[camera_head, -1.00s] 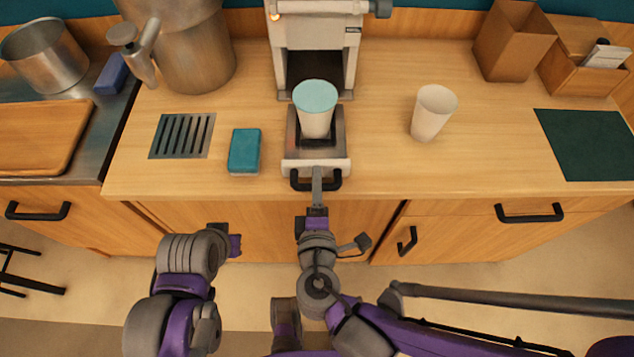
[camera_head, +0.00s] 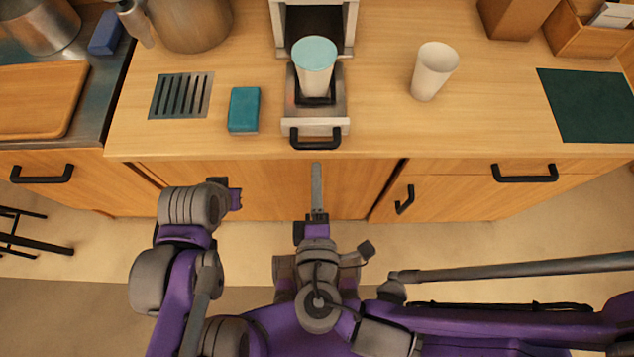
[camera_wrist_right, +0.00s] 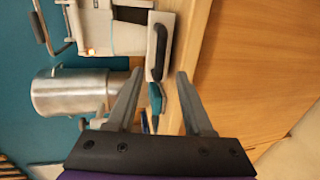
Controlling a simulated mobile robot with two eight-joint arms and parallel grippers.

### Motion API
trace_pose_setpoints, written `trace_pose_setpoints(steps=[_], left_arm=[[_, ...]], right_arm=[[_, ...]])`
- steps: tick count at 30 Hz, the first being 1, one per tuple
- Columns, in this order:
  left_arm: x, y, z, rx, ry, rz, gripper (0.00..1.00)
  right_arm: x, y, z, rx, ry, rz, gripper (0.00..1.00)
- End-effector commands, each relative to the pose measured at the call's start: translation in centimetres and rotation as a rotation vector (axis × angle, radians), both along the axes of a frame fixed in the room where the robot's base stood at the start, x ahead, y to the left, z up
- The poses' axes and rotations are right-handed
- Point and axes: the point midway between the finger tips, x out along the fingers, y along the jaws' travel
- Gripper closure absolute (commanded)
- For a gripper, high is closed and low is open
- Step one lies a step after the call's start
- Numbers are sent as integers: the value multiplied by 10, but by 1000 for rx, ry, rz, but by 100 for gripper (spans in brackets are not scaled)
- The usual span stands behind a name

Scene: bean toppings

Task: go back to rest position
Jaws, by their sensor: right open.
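My right gripper (camera_head: 317,168) hangs in front of the counter, just short of the black handle (camera_head: 315,143) of the machine's drawer. In the right wrist view my right gripper (camera_wrist_right: 160,74) has its two grey fingers apart, with nothing held between them. The drawer handle also shows in the right wrist view (camera_wrist_right: 157,52), beyond the fingertips. My left gripper (camera_head: 232,195) is at the left in front of the cabinet doors; its fingers are too hidden to tell their state. A white cup with a teal lid (camera_head: 314,55) stands upright on the pulled-out drawer (camera_head: 337,100).
On the counter are a white cup (camera_head: 434,70), a teal sponge (camera_head: 244,110), a slotted grate (camera_head: 181,96) and a dark green mat (camera_head: 590,105). A metal pot (camera_head: 192,22) stands at the back left. The floor before the cabinets is clear near my grippers.

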Motion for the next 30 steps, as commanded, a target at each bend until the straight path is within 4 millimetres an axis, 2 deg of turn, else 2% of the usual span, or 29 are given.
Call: trace_pose_setpoints(steps=[6,25,28,30], left_arm=[[0,0,2,0,0,0,100],[0,0,2,0,-1,0,100],[1,0,5,0,-2,0,100],[1,0,10,0,-3,0,100]], right_arm=[[-10,0,2,0,0,1,48],[-9,-2,2,1,5,-5,48],[-3,-11,-4,11,50,-43,48],[5,-24,-11,31,118,-97,48]])
